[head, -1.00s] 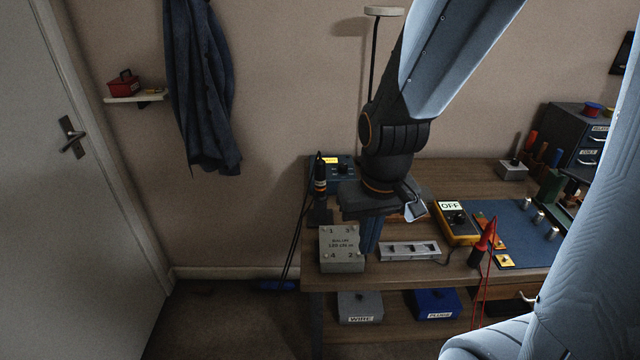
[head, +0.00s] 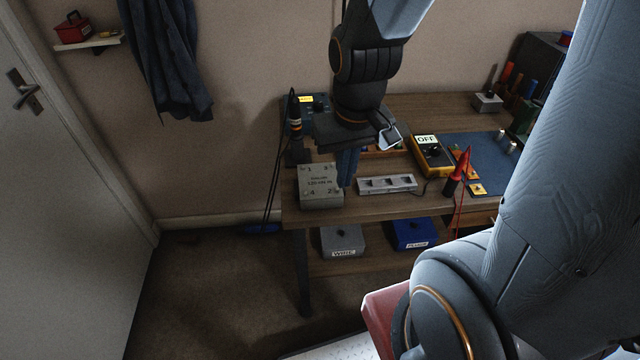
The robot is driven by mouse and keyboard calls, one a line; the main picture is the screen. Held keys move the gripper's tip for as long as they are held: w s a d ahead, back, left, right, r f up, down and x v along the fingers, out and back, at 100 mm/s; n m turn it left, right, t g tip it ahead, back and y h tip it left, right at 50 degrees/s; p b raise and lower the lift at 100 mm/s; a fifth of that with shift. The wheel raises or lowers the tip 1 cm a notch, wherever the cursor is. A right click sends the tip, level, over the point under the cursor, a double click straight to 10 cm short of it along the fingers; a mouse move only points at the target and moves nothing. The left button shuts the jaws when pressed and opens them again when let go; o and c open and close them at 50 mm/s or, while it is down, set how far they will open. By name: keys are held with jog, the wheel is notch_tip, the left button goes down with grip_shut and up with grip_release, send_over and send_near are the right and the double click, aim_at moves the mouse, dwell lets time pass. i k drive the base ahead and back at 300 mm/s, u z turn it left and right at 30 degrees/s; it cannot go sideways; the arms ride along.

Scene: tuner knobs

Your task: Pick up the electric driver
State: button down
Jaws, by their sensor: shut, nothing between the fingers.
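The electric driver appears to be the upright black tool (head: 294,112) with orange and pale bands. It stands in a dark holder (head: 297,150) at the left end of the bench, with dark cords hanging to the floor. My gripper (head: 347,170) points down, its blue fingers shut and empty. It is to the right of the driver and nearer the camera, apart from it. The fingertips are just beside the right side of the grey numbered box (head: 320,188); whether they touch it is unclear.
A blue unit (head: 319,103) with a yellow display stands behind the driver. Lidded boxes sit on the lower shelf. Floor left of the bench (head: 215,270) is mostly clear.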

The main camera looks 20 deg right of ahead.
aim_at(295, 111)
jog(key=u, duration=2.5)
jog(key=k, duration=0.85)
jog(key=z, duration=1.25)
jog(key=i, duration=1)
